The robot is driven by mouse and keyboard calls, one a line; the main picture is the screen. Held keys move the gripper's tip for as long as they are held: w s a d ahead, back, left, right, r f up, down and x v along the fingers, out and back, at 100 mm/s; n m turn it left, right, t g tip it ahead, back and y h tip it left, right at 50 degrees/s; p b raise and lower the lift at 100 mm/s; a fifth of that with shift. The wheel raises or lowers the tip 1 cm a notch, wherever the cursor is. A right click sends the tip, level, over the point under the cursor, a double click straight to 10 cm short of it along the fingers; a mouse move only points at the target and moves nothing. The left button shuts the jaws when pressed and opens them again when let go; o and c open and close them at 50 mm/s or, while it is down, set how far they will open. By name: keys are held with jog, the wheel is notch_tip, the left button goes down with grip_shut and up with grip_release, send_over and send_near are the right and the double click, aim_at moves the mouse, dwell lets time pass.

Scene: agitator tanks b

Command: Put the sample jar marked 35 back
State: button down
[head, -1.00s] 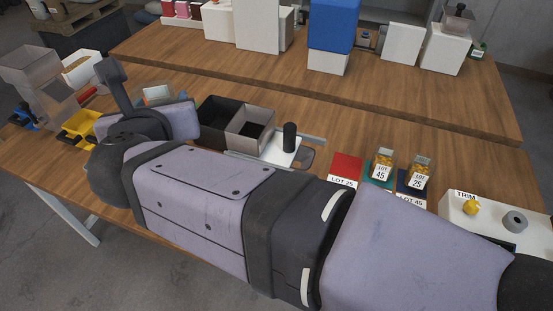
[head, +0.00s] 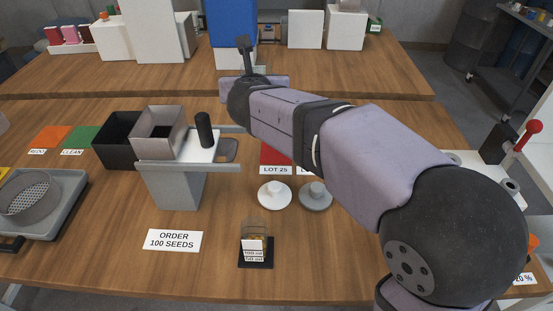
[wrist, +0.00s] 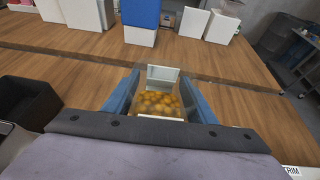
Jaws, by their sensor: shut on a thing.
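My gripper (wrist: 159,94) is shut on a clear box-shaped jar (wrist: 158,104) of yellow-orange round pieces, between its two blue fingers in the wrist view. No mark on this jar can be read. A red mat (head: 272,154) with a LOT 25 label shows partly beside my arm. A second LOT label shows to its right, mostly covered. No jar marked 35 is readable in either view.
A hopper stand (head: 172,185) with a grey bin (head: 160,133) is left of my arm. A white knobbed disc (head: 274,195) and a grey knobbed disc (head: 316,196) lie below my arm. A small open container (head: 254,245) stands in front. Tall white and blue boxes stand on the back table.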

jog(key=shift+m+h, duration=0.3)
jog(key=shift+h, duration=0.1)
jog(key=d+f+b, duration=0.1)
jog(key=f+b, duration=0.2)
jog(key=f, duration=0.3)
jog(key=d+f+b, duration=0.2)
jog(key=f, duration=0.4)
jog(key=w+d+f+b, duration=0.1)
jog(key=d+f+b, duration=0.1)
jog(key=f, duration=0.4)
jog(key=shift+d+f+b, duration=0.25)
jog(key=shift+f+b, duration=0.15)
jog(key=shift+b, duration=0.45)
jog(key=shift+w+a+p, duration=0.3)
jog(key=shift+w+p, duration=0.1)
jog(key=shift+w, duration=0.6)
jog(key=shift+w+a+p, duration=0.25)
jog(key=shift+w+p, duration=0.1)
jog(key=shift+w, duration=0.6)
jog(key=shift+f, duration=0.55)
jog(key=shift+f+b, duration=0.2)
jog(key=shift+b, duration=0.3)
jog(key=c, duration=0.8)
grip_release()
jog(key=shift+o, duration=0.2)
jog(key=shift+r+p, duration=0.2)
jog(key=shift+p, duration=0.1)
